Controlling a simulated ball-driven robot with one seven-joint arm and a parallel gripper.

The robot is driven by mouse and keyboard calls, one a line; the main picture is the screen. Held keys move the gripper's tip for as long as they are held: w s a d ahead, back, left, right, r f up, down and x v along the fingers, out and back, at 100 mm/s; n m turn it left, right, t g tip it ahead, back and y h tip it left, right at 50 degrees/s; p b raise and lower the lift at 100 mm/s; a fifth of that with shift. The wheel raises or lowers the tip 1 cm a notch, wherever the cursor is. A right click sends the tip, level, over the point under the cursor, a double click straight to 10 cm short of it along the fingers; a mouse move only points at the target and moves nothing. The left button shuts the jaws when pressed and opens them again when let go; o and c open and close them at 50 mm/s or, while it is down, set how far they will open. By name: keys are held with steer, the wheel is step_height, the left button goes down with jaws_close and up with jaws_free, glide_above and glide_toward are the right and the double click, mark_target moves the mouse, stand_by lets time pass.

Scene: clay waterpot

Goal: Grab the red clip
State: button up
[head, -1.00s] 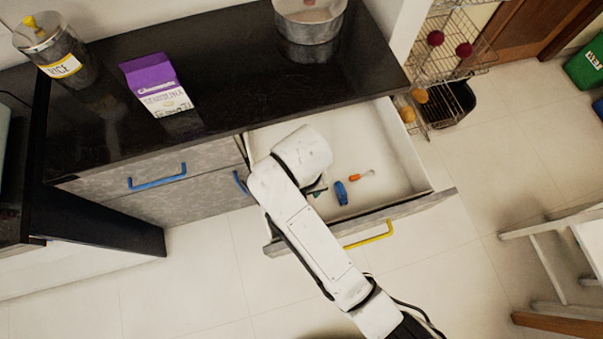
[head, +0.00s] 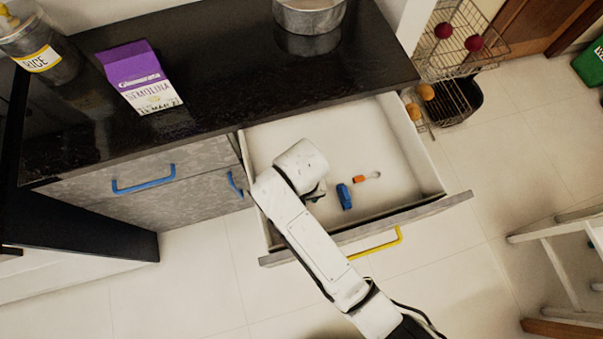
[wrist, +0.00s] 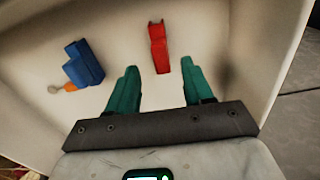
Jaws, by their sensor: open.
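The red clip (wrist: 158,47) lies on the drawer floor in the wrist view, upper middle. It is hidden in the head view, where my arm covers that part of the drawer. My gripper (wrist: 159,77) shows two green fingers, spread apart and empty. The clip lies just ahead of the fingertips, between their lines and nearer the left finger. In the head view my gripper (head: 318,192) is low at the open drawer, mostly hidden by my wrist.
The open white drawer (head: 395,130) has walls close around my gripper. A blue object (head: 344,196) and an orange-tipped item (head: 366,177) lie to the clip's left in the wrist view. A black countertop (head: 230,75) with a semolina carton (head: 140,78) overhangs behind.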

steer(key=shift+s+a+f, duration=0.1)
steer(key=shift+f, duration=2.6)
steer(key=shift+c, duration=0.4)
jaws_close()
